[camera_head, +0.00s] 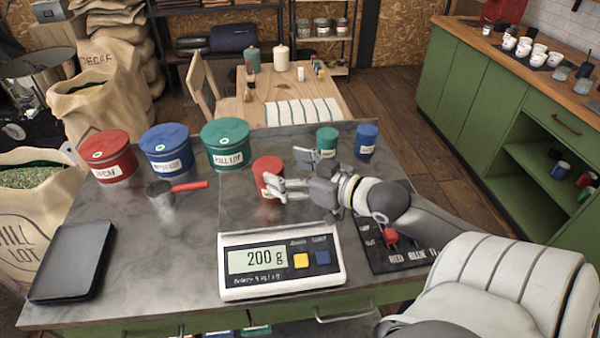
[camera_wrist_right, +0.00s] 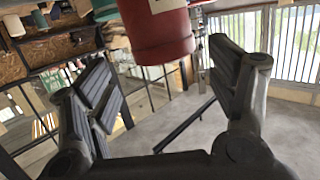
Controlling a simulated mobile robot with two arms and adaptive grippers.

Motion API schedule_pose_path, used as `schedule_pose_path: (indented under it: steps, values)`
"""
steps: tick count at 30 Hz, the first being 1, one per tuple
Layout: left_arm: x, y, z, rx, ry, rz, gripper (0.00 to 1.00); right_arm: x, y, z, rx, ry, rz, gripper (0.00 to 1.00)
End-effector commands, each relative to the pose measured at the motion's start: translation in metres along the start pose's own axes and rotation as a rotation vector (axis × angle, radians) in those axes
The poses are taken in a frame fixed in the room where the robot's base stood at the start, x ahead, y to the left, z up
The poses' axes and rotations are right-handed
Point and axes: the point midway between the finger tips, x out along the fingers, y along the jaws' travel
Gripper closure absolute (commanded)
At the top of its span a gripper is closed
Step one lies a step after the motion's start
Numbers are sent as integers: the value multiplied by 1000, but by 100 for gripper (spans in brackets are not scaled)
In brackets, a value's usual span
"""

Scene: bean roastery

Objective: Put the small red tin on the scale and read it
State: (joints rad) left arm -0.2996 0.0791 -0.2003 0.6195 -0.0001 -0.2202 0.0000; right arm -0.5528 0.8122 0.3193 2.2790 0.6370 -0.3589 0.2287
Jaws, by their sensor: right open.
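The small red tin (camera_head: 268,172) stands upright behind the scale's display, on what looks like a smooth metal plate belonging to the scale (camera_head: 232,288); the plate's edges are faint. The display (camera_head: 258,259) reads 200 g. My right gripper (camera_head: 272,187) is open, with its fingers at the tin's right and front side. In the right wrist view the tin (camera_wrist_right: 160,35) shows at the top, between and beyond the spread fingers (camera_wrist_right: 160,85); contact cannot be told. My left gripper is out of view.
Large red (camera_head: 108,158), blue (camera_head: 166,151) and green (camera_head: 226,146) tins line the back left. A red-handled scoop (camera_head: 172,190) lies before them. Small green (camera_head: 327,142) and blue (camera_head: 366,140) tins stand behind my right arm. A dark labelled board (camera_head: 410,255) lies right, a black slab (camera_head: 72,262) left.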

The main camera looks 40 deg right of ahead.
Motion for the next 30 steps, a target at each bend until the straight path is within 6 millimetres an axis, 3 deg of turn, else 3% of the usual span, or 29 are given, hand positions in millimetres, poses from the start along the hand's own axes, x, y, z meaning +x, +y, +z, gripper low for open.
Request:
schedule_pose_path:
  steps: [10,30]
  values:
    - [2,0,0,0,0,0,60,-27,0,1,1,-2,0,21]
    - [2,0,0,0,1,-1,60,-31,0,0,0,0,0,21]
